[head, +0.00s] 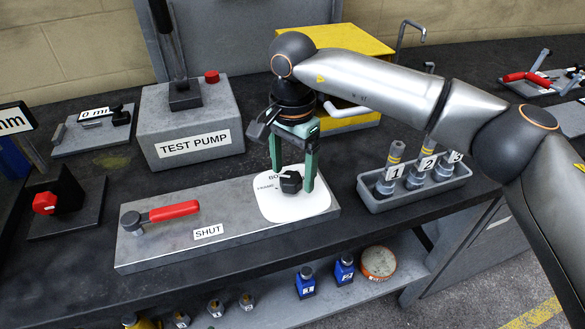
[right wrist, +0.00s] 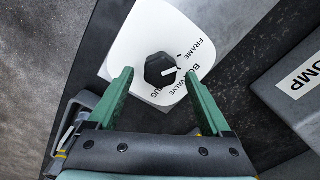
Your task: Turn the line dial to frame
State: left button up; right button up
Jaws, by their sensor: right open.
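The line dial is a black faceted knob (head: 291,181) on a white plate (head: 312,207), set on a grey slab. The plate has printed words around the knob; FRAME reads clearly and others are partly covered by my fingers. In the right wrist view the knob (right wrist: 159,70) carries a white mark pointing right, toward a word starting with BO, below FRAME. My right gripper (head: 292,178) has green fingers pointing down, open, one on each side of the knob. In the right wrist view gaps show between fingers and knob. My left gripper is out of view.
On the same slab, a red-handled lever (head: 174,211) lies at the left beside a SHUT label. The TEST PUMP block (head: 188,125) stands behind. A grey tray (head: 415,186) of numbered fittings is right of the dial. A yellow box (head: 345,40) stands farther back.

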aim_at(293, 176)
notch_tip(293, 176, up, 12)
jog(key=shift+r+p, duration=0.2)
jog(key=shift+p, duration=0.1)
dwell(0.3)
